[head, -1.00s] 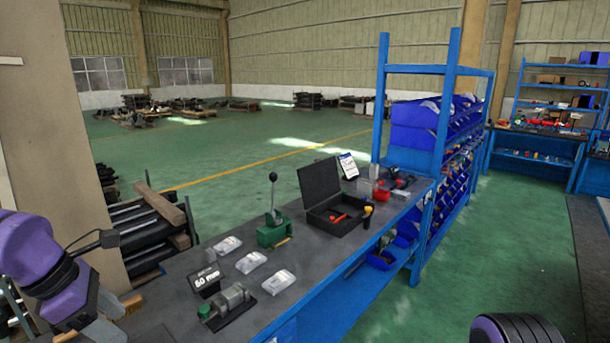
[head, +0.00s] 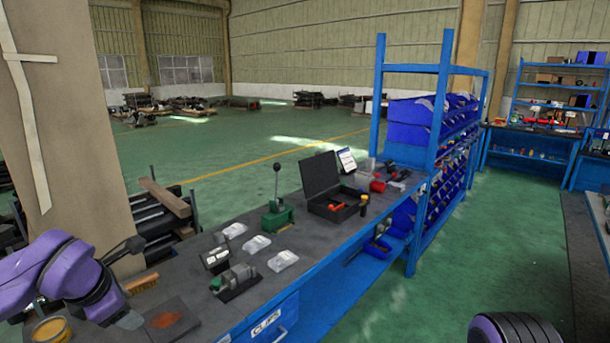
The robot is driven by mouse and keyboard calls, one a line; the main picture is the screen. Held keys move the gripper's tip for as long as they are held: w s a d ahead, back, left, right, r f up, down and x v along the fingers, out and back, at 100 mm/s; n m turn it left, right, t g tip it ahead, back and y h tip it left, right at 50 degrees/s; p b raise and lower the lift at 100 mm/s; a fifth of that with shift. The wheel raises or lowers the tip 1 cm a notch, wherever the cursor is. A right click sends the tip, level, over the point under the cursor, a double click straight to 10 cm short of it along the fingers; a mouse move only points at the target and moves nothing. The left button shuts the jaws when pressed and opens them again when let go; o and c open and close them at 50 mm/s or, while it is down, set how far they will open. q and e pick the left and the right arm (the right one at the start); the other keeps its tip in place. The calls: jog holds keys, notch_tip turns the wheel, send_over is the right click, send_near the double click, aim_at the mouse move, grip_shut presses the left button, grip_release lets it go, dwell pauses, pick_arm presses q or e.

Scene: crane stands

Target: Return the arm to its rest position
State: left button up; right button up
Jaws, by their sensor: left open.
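My left arm is purple and comes in at the lower left of the head view. Its left gripper (head: 127,319) is a pale grey end above the near left part of the dark workbench (head: 225,318). It is open, and I see nothing held in it. Much of the gripper is hidden by the purple wrist. A dark square pad with an orange-brown patch (head: 172,319) lies just right of the gripper. My right gripper is out of view; only a purple and black part of me shows at the bottom right.
A yellow tin (head: 51,330) is at lower left. A blue rack (head: 412,150) stands beyond.

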pick_arm(q)
jog(key=s+d+f+m+t+y+b, duration=0.1)
jog(key=s+d+f+m+b, duration=0.15)
jog(key=f, duration=0.75)
jog(key=s+d+f+m+y+b, duration=0.15)
jog(key=f+m, duration=0.25)
jog(key=f, duration=0.5)
jog(key=s+d+f+m+t+y+b, duration=0.1)
jog(key=d+f+m, duration=0.25)
jog(key=f, duration=0.65)
jog(key=s+a+f+m+g+b, duration=0.1)
jog(key=s+f+m+g+b, duration=0.1)
jog(key=s+f+m, duration=0.3)
jog(key=s+a+f+m+g+b, duration=0.2)
jog(key=s+f+m, duration=0.3)
jog(key=s+f, duration=0.8)
jog(key=s, duration=0.4)
jog(key=shift+s+m, duration=0.25)
jog(key=shift+m, duration=0.05)
jog(key=shift+w+h, duration=0.1)
jog(key=shift+h, duration=0.15)
